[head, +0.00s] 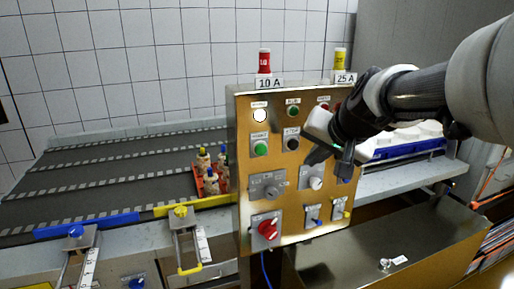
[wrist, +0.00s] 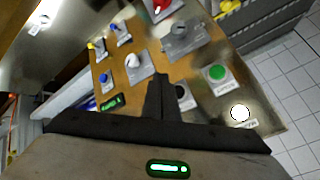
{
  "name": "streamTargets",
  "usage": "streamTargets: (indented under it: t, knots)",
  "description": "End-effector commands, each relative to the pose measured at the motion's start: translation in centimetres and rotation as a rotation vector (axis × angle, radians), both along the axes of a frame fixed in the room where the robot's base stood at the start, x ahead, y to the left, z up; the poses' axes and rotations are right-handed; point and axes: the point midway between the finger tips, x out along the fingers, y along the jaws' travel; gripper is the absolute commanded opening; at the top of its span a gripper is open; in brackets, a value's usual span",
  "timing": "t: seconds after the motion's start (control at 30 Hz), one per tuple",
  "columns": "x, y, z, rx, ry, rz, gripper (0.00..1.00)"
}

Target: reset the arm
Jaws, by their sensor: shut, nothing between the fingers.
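My arm reaches in from the right in the head view. My gripper (head: 316,157) is in front of the upright control panel (head: 248,165), over its right-hand part. In the wrist view the fingers of my gripper (wrist: 157,82) are together, with nothing between them, and the panel (wrist: 140,47) lies beyond them. I cannot tell whether the fingertips touch the panel. My gripper and arm hide part of the panel's upper right in the head view.
The panel carries a green button (head: 261,149), a red rotary switch (head: 268,229) and a lit white lamp (head: 260,115). Red (head: 264,61) and yellow (head: 340,60) fuses stand on top. Left is a dark conveyor (head: 110,165) with a red tray (head: 211,184) of bottles. A metal cabinet (head: 390,240) stands lower right.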

Motion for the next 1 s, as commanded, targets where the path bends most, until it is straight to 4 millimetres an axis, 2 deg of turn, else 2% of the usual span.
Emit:
streamTargets:
  t: [0.53,0.6,0.67,0.83,1.0]
  knots:
    - [0.0,0.0,0.1,0.000,0.000,0.000,0.00]
    - [-0.6,0.2,0.1,-0.009,0.003,0.009,0.00]
    - [-1.9,0.6,-0.1,-0.028,0.013,0.031,0.00]
    - [-9.2,1.9,-1.5,-0.146,0.078,0.142,0.00]
    - [-16.2,1.9,-3.8,-0.269,0.149,0.233,0.00]
